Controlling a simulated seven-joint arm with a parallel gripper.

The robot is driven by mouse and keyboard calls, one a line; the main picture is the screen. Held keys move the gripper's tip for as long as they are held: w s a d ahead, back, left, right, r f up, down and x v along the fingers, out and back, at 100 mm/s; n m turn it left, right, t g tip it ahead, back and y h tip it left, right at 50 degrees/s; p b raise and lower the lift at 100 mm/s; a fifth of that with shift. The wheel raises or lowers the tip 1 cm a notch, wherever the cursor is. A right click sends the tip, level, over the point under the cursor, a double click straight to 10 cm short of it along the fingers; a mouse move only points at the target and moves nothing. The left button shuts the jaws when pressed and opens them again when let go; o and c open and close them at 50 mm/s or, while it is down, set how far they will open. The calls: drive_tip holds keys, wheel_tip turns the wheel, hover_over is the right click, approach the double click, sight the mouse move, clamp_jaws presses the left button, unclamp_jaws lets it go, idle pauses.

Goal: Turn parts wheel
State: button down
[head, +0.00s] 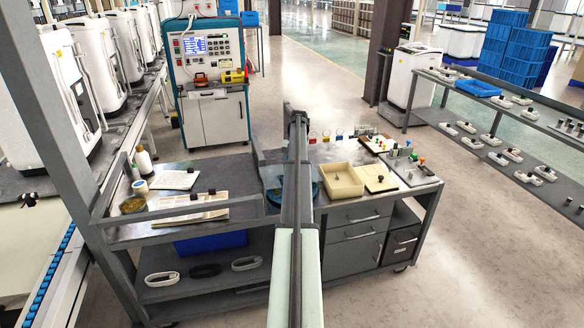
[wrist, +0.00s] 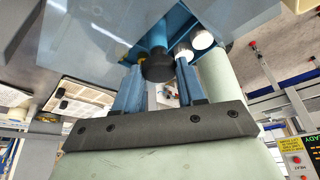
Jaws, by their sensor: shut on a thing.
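The parts wheel (head: 274,196) is a blue round thing on the grey workbench. In the head view my arm hides most of it, and only bits of its edge show on either side. In the wrist view a blue part of the wheel (wrist: 157,36) shows at the top, with white cylinders (wrist: 201,38) beside it. My gripper (wrist: 157,72) has its blue fingers on either side of a black knob (wrist: 158,68) at the wheel, and is shut on it. The fingertip contact is partly hidden. My gripper is hidden in the head view.

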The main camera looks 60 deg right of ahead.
drive_tip(key=shift+n+g, duration=0.3)
drive_tip(key=shift+n, duration=1)
drive_tip(key=c, duration=0.7)
unclamp_jaws()
drive_tip(key=shift+r, duration=0.1)
drive_tip(key=shift+w+d+r, duration=0.15)
drive_tip(key=shift+d+r, duration=0.15)
drive_tip(key=shift+r, duration=0.2)
drive_tip(key=w+d, duration=0.1)
drive_tip(key=d, duration=0.2)
drive_tip(key=w+d, duration=0.2)
drive_tip(key=d, duration=0.2)
drive_tip(key=w+d, duration=0.1)
drive_tip(key=d, duration=0.3)
drive_tip(key=shift+w, duration=0.2)
drive_tip(key=shift+c, duration=0.2)
